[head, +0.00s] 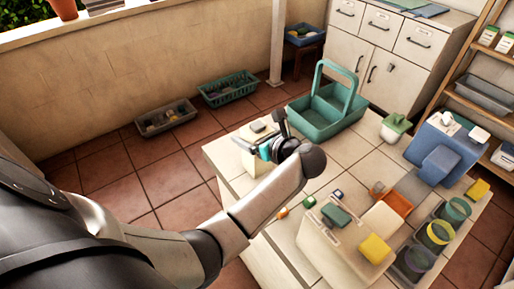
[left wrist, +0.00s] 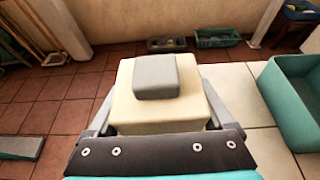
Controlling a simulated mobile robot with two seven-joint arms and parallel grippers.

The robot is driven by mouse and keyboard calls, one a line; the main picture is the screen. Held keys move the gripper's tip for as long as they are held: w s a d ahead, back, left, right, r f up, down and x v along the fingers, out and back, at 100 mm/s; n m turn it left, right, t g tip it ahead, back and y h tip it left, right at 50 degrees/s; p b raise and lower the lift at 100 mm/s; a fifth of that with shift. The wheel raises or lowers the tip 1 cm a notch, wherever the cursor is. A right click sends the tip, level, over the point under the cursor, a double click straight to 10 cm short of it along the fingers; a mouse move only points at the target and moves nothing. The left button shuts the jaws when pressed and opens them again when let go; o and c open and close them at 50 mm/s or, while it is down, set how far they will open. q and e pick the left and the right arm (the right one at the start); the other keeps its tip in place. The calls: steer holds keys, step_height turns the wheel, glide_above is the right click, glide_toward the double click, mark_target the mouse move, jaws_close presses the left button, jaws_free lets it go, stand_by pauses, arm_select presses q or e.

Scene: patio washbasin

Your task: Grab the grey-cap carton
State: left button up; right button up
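The grey-cap carton (head: 252,146) is a cream block with a grey cap, at the far left corner of the tiled counter in the head view. In the left wrist view the carton (left wrist: 165,103) is centred, its grey cap (left wrist: 156,76) towards the camera. My left gripper (head: 266,143) is at the carton, its arm partly hiding it. In the wrist view the fingers of my left gripper (left wrist: 160,100) lie along both sides of the carton. I cannot tell whether they press on it. My right gripper is not in view.
A teal basket (head: 326,112) stands on the tiled counter (head: 352,150) right of the carton. A green-lidded pot (head: 394,128), a blue dispenser (head: 447,145), an orange tray (head: 396,201) and several cups are farther right. Crates (head: 165,118) lie on the floor by the wall.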

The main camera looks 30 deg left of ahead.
arm_select(q)
steer(key=c, duration=0.9)
steer(key=shift+r, duration=0.1)
